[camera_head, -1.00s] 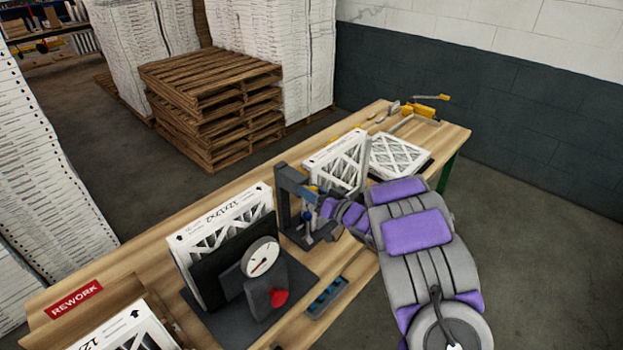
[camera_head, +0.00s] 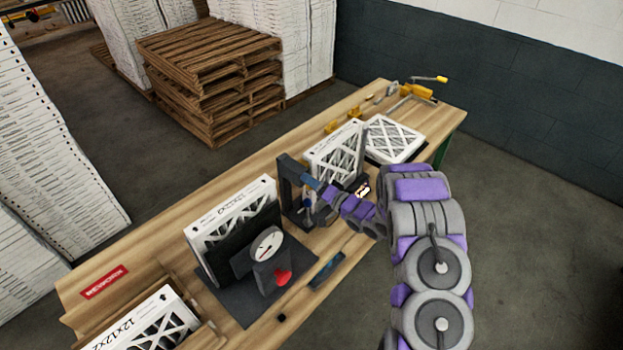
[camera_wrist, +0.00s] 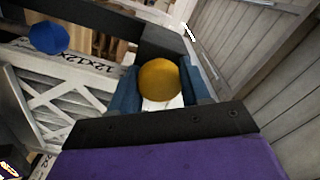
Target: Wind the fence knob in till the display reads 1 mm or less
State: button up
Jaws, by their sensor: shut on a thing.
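A round gold knob (camera_wrist: 158,80) sits between the two blue fingers of my gripper (camera_wrist: 160,88) in the wrist view, and the gripper is shut on it. In the head view my gripper (camera_head: 312,186) reaches the dark upright frame (camera_head: 286,182) on the bench; the knob cannot be made out there. A small lit display (camera_head: 362,188) shows just beside my wrist. Its digits are too small to read. A bit of it may show at the wrist view's lower left corner. A blue ball (camera_wrist: 48,37) is left of the knob in the wrist view.
A white boxed filter (camera_head: 335,152) stands behind the frame, and another (camera_head: 394,139) lies flat beyond it. Pallets (camera_head: 210,85) are stacked behind the bench (camera_head: 180,245).

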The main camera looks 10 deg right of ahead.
jog(key=shift+w+d+r, duration=0.15)
jog(key=shift+r, duration=0.05)
dwell(0.3)
jog(key=o, duration=0.7)
jog(key=shift+c, duration=0.2)
jog(key=o, duration=0.4)
jog(key=shift+d+f, duration=0.1)
jog(key=shift+f, duration=0.05)
jog(key=shift+c, duration=0.2)
jog(key=b+v, duration=0.2)
jog(key=v, duration=1.5)
jog(key=shift+d, duration=0.2)
jog(key=shift+o, duration=0.2)
